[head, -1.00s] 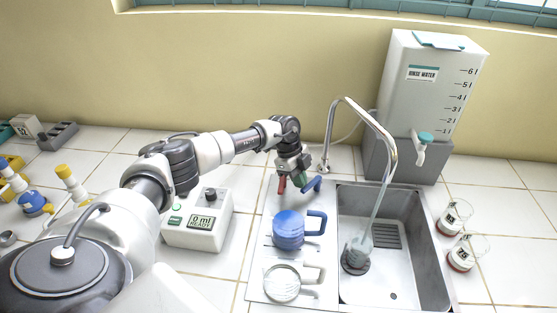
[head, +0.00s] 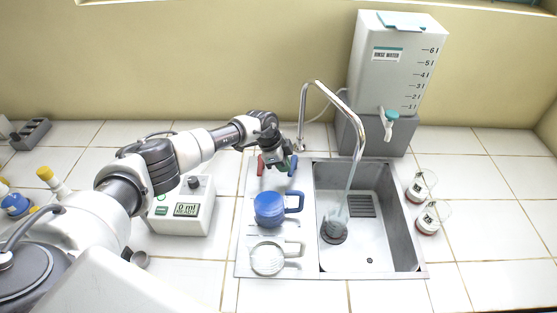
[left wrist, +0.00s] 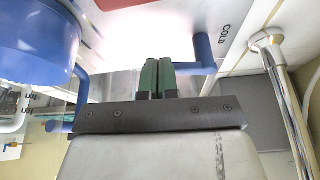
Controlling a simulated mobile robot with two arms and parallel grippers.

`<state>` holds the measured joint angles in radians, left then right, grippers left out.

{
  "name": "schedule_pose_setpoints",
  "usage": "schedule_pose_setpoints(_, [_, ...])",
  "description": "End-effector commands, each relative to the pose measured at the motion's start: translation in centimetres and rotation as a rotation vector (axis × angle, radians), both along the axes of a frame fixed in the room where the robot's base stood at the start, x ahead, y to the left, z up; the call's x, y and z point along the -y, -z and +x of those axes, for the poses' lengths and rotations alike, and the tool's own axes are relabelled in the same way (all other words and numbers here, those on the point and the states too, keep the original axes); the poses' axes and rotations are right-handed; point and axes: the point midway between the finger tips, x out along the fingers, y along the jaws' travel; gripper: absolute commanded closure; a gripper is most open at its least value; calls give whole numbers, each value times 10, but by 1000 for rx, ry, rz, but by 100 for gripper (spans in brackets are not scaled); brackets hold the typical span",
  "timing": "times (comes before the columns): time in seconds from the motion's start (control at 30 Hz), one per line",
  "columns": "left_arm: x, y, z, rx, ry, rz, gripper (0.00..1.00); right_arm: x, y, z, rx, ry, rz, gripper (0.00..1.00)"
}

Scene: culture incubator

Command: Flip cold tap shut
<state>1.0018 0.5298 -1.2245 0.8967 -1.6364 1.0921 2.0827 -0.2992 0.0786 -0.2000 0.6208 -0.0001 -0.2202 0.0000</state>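The blue cold tap lever (head: 293,168) stands on the steel deck left of the sink, behind a blue jug. In the left wrist view the cold tap lever (left wrist: 202,48) is beside a COLD label. My left gripper (head: 284,164) is down at the lever. In the left wrist view its green fingers (left wrist: 157,76) are together with nothing visible between them. They are next to the lever's blue bar; I cannot tell whether they touch. A thin water stream (head: 349,184) runs from the curved spout (head: 333,93) into a vessel (head: 334,228) in the sink. My right gripper is not in view.
A red lever (head: 260,165) stands left of the blue one. The blue jug (head: 268,208) and a clear jug (head: 267,259) are in front. A 0 ml meter (head: 182,212) is left; a rinse water tank (head: 395,65) is behind. Two small beakers (head: 427,200) stand right of the sink (head: 390,255).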

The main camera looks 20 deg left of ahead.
Motion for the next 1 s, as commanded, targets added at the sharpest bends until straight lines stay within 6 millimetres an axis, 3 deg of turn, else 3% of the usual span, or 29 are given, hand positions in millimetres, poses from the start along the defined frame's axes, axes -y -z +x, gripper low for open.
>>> schedule_pose_setpoints(0.2, [-3,2,10,1,1,0,100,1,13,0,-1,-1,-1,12])
schedule_pose_setpoints(0.63, [-7,-1,10,0,0,0,100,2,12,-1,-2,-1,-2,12])
schedule_pose_setpoints(0.77, [-26,-1,8,0,-3,1,100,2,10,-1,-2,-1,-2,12])
schedule_pose_setpoints(0.87, [-50,-1,5,-1,-4,2,100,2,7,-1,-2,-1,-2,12])
schedule_pose_setpoints(1.0, [-65,-28,2,6,3,1,100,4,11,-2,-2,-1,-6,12])
